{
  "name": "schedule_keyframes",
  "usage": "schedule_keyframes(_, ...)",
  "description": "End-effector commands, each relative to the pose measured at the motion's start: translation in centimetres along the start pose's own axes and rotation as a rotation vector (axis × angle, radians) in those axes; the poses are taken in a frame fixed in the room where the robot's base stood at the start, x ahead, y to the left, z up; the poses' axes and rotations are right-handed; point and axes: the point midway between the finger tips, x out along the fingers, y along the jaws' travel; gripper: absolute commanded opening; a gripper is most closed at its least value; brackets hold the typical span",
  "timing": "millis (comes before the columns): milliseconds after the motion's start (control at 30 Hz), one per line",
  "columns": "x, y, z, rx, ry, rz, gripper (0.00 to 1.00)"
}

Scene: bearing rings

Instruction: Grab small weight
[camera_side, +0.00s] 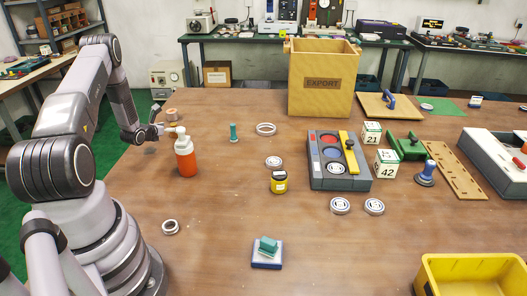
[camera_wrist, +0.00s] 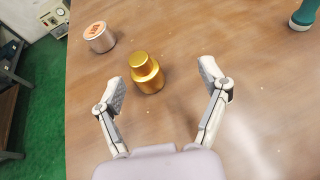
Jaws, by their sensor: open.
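A gold-coloured weight (camera_wrist: 147,74) with a round knob on top stands on the table in the wrist view. It is ahead of my gripper (camera_wrist: 164,82), left of the middle of the gap between the fingers. My gripper is open and nothing is held in it. In the side view my gripper (camera_side: 158,130) is low over the table's left part, behind the orange bottle. I cannot make out the gold weight clearly there.
A short cylinder with a copper-coloured top (camera_wrist: 100,36) stands beyond the weight to the left; it also shows in the side view (camera_side: 171,114). The orange bottle (camera_side: 186,160) is close to my gripper. A teal-handled piece (camera_side: 233,132) stands farther right. The table's left edge is near.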

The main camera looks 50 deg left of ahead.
Motion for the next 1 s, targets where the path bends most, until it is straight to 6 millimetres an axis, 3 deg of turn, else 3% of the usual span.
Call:
schedule_keyframes(33, -0.1, 1.1, -1.5, -0.029, 0.011, 0.039, 0.75)
schedule_keyframes(167, 0.6, 2.3, -2.9, -0.059, 0.021, 0.082, 0.75)
schedule_keyframes(700, 6.6, 2.6, -2.9, -0.058, 0.020, 0.079, 0.75)
schedule_keyframes(1000, 7.2, 2.7, -3.0, -0.059, 0.022, 0.080, 0.75)
